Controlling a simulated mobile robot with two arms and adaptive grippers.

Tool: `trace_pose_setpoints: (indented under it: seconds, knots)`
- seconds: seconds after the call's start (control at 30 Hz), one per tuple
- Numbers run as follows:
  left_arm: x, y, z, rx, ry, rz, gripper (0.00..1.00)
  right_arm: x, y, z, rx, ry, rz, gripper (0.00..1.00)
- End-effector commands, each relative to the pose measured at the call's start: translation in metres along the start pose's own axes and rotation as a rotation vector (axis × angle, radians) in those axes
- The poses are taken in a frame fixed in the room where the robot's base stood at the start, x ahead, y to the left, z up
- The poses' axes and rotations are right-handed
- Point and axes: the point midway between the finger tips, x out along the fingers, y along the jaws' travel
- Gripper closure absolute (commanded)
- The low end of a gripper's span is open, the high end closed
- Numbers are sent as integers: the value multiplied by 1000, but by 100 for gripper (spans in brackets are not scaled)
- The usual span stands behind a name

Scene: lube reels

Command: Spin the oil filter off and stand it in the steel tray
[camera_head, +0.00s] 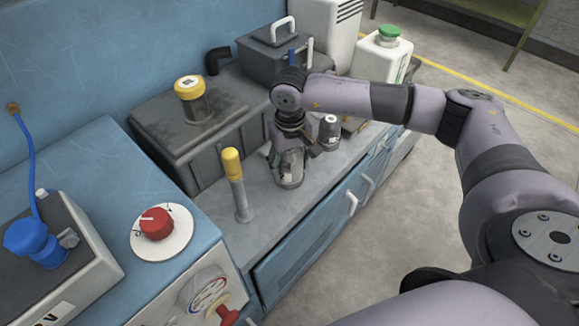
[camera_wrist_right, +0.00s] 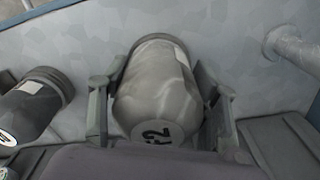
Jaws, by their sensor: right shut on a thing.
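A grey, rounded canister that looks like the oil filter (camera_head: 289,170) is at the grey metal worktop, below my right wrist. My right gripper (camera_head: 287,157) is shut on it, with one finger on each side. No separate steel tray is clear in the head view; the grey metal surface (camera_head: 262,205) lies around the filter. My left gripper is not in view.
A dark canister (camera_head: 330,128) stands close beside the gripper; it also shows in the right wrist view (camera_wrist_right: 33,105). A yellow-topped post (camera_head: 235,180) rises to the left. A dark tank (camera_head: 165,130) with a yellow cap is behind. A white green-capped jug (camera_head: 383,55) stands farther right.

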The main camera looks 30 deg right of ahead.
Motion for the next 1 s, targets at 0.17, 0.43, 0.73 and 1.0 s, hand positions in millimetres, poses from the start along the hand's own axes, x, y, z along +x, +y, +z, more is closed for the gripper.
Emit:
trace_pose_setpoints:
  seconds: [0.17, 0.43, 0.73, 1.0]
  knots:
    - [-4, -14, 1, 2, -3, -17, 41, -4, 0, 0, 4, -2, 1, 82]
    - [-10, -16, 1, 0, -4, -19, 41, -16, 0, 0, 6, 1, 0, 82]
    - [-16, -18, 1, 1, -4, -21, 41, -27, 0, -1, 7, 3, -1, 82]
    - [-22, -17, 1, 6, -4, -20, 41, -39, 0, -1, 7, 4, -1, 82]
